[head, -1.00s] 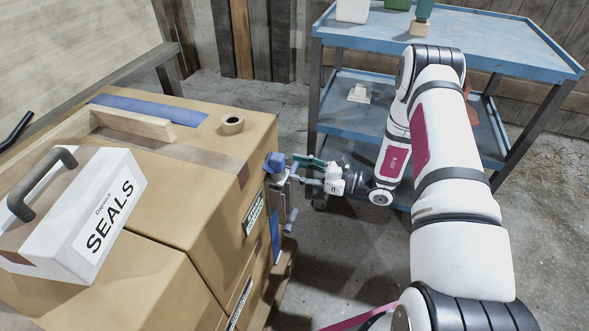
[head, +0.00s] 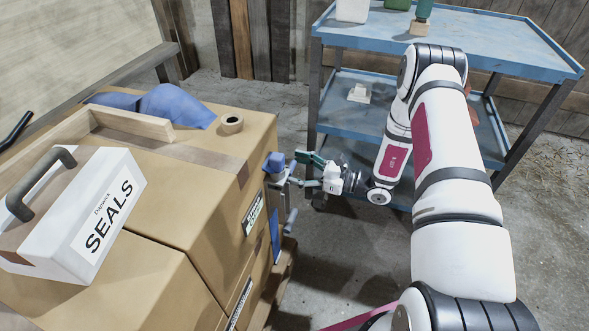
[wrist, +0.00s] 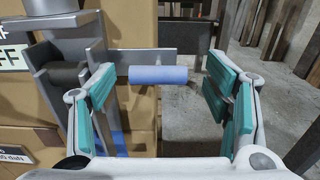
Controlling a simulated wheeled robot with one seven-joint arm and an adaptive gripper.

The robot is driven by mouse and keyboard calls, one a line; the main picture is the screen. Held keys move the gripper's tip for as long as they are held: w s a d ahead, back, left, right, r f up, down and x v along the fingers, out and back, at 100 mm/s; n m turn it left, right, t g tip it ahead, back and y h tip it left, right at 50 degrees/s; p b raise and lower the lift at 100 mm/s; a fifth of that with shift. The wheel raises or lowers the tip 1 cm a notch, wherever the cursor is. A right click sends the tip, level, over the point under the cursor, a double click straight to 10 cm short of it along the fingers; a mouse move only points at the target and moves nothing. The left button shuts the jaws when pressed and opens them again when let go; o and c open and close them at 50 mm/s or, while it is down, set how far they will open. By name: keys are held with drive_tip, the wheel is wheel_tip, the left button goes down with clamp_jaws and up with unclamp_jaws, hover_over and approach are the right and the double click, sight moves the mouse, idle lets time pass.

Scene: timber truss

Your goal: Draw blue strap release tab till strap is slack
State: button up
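The blue release tab (wrist: 158,75) is a short horizontal cylinder on a grey plate, seen between and beyond my fingers in the wrist view. It shows as a blue end at the box corner in the head view (head: 275,162). The grey buckle (wrist: 73,50) is to its left, against the box. My gripper (head: 306,173) is open, its teal pads spread wide and apart from the tab; it also shows in the wrist view (wrist: 165,97).
Cardboard boxes (head: 213,190) carry a white SEALS case (head: 75,215), a timber piece (head: 130,124) and a tape roll (head: 231,124). A blue shelf cart (head: 470,45) stands behind my arm.

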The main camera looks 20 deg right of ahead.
drive_tip(key=shift+s, duration=0.1)
idle(0.3)
drive_tip(key=shift+v, duration=2.85)
